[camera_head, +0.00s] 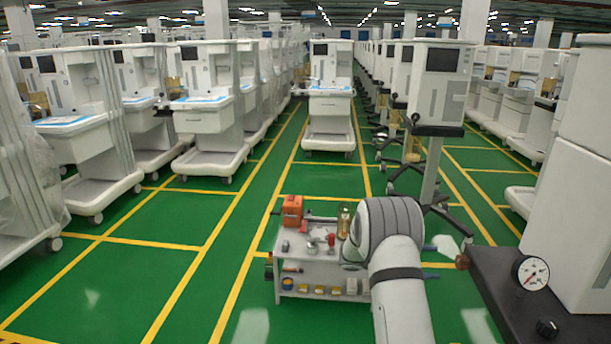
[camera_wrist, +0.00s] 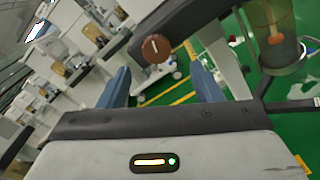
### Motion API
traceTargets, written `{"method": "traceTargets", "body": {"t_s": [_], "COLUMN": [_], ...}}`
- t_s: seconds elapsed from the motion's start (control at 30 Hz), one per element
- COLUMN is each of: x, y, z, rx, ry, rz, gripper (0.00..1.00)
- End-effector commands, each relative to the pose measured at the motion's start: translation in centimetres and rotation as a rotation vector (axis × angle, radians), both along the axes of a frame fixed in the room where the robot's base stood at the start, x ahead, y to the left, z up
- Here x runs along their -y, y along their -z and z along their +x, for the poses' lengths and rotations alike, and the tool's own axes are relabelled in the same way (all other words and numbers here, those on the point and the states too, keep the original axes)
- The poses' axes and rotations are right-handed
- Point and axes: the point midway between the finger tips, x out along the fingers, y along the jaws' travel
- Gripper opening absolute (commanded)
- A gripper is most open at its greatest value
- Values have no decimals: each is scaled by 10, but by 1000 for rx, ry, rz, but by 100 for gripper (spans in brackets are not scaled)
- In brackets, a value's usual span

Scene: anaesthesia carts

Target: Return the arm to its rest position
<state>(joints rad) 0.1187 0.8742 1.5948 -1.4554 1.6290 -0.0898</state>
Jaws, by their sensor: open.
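My arm (camera_head: 395,255) is raised in the lower middle of the head view, to the left of a dark shelf. Most of my gripper is hidden behind it there. In the wrist view my gripper (camera_wrist: 160,78) shows two blue fingers, wide apart with nothing held between them. A round brown knob (camera_wrist: 156,48) with a light slot mark appears past the fingertips, between them in the picture and apart from both. What looks like the same knob (camera_head: 462,262) sits at the left end of the dark shelf in the head view.
The dark shelf (camera_head: 500,290) with a pressure gauge (camera_head: 531,273) juts in at the lower right. A low grey cart (camera_head: 322,270) with an orange box (camera_head: 292,211) and small items stands left of my arm. Rows of white carts flank green aisles. Floor at lower left is clear.

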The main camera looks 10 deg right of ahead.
Motion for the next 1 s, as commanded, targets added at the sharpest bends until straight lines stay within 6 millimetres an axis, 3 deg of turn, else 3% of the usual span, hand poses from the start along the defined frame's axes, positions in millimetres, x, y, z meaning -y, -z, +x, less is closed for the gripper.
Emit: {"method": "traceTargets", "body": {"t_s": [0.17,0.4,0.7,1.0], "x": [-16,-61,-137,-217], "y": [-46,-102,-150,-184], "z": [-31,-99,-183,-255], "rx": [93,288,567,874], "ry": [54,153,261,365], "rz": [138,427,784,1132], "gripper": [59,59,59,59]}}
